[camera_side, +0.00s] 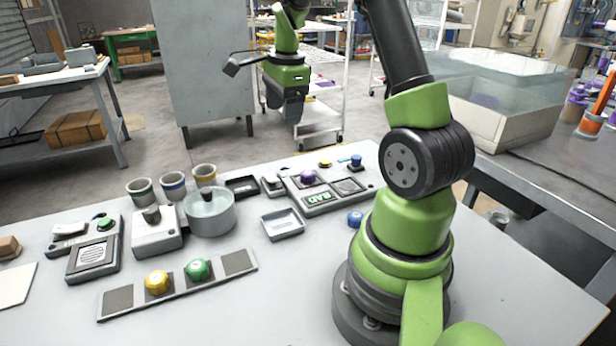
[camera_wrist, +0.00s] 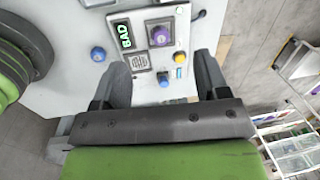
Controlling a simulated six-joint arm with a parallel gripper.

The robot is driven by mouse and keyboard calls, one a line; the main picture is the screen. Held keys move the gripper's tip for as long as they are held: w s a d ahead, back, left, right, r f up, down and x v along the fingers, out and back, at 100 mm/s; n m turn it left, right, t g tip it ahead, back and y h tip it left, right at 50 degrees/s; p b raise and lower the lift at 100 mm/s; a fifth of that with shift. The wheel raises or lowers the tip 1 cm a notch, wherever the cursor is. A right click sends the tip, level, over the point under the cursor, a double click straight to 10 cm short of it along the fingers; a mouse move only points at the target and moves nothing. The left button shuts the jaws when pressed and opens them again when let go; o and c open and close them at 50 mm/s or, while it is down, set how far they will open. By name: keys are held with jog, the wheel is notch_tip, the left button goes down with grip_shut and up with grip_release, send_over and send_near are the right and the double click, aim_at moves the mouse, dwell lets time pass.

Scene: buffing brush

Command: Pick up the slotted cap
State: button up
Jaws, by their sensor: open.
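Several faceted caps are in view; I cannot make out a slot on any. In the side view a yellow cap (camera_side: 158,283) and a green cap (camera_side: 198,270) sit on a strip with dark square pads (camera_side: 118,301). A purple cap (camera_side: 308,176) sits on the unit whose display reads BAD (camera_side: 318,198); it also shows in the wrist view (camera_wrist: 161,36). A blue cap (camera_side: 355,218) lies on the table beside my base, and in the wrist view (camera_wrist: 98,53). My gripper (camera_side: 288,110) is open and empty, high beyond the table's far edge; its fingers show in the wrist view (camera_wrist: 162,68).
Three colour-banded cups (camera_side: 172,184) stand behind a round clear-walled bowl (camera_side: 211,215) and a grey device (camera_side: 156,236). A shallow tray (camera_side: 282,224) lies mid-table. A green-button unit (camera_side: 104,223) and a speaker box (camera_side: 92,259) are at left. The front right table is clear.

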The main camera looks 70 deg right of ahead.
aim_at(308, 172)
jog(key=s+d+f+m, duration=0.1)
jog(key=d+f+m, duration=0.1)
jog(key=f, duration=0.1)
jog(key=s+d+f+m+g, duration=0.1)
jog(key=d+f, duration=0.1)
jog(key=f, duration=0.2)
jog(key=s+d+f+m, duration=0.1)
jog(key=d+f+m, duration=0.1)
jog(key=f, duration=0.2)
jog(key=shift+s+d+f+m+y, duration=0.1)
jog(key=shift+d+f+m+y, duration=0.1)
jog(key=shift+d+m+y, duration=0.15)
jog(key=shift+a+f, duration=0.25)
jog(key=shift+f, duration=1.3)
jog(key=shift+a+f, duration=0.2)
jog(key=shift+f, duration=1.35)
jog(key=c, duration=1.1)
